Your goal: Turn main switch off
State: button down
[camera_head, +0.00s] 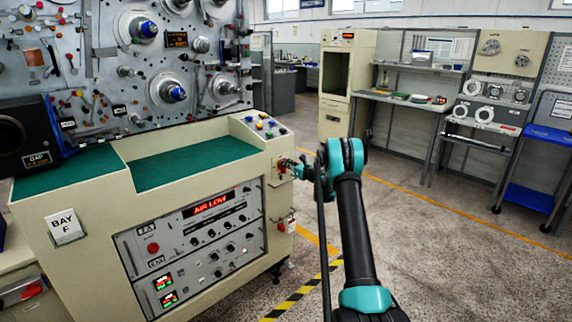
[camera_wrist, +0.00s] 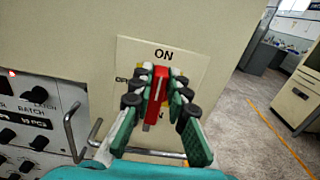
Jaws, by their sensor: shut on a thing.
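The main switch (camera_wrist: 157,88) has a red handle on a cream plate (camera_wrist: 187,60) marked ON at the top. Other lettering on the plate is partly hidden behind my fingers. The handle stands roughly upright, its upper end below the word ON. My gripper (camera_wrist: 161,84) is shut on the red handle, one finger on each side, in the wrist view. In the head view my gripper (camera_head: 292,167) is at the right end of the cream console (camera_head: 266,165), and the switch is mostly hidden there.
A metal bar handle (camera_wrist: 72,130) is left of my gripper in the wrist view. The console carries a control panel with a red AIR LOW display (camera_head: 211,204). Open floor (camera_head: 420,250) lies to the right, with a blue cart (camera_head: 530,195) beyond.

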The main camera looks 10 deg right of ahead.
jog(key=shift+n, duration=0.3)
jog(key=n, duration=0.3)
jog(key=s+a+n, duration=0.1)
jog(key=n, duration=0.1)
jog(key=shift+a+f, duration=0.1)
jog(key=shift+f, duration=0.1)
jog(key=n, duration=0.4)
jog(key=f+n, duration=0.1)
jog(key=shift+s+a+n, duration=0.25)
jog(key=shift+a+n, duration=0.15)
jog(key=n, duration=0.3)
jog(key=shift+s+a+f+n, duration=0.1)
jog(key=shift+a+f+n, duration=0.05)
jog(key=shift+f+n, duration=0.45)
jog(key=shift+n, duration=0.5)
jog(key=shift+f+n, duration=0.2)
jog(key=shift+n, duration=0.5)
jog(key=c, duration=1.5)
grip_release()
jog(key=shift+s, duration=0.1)
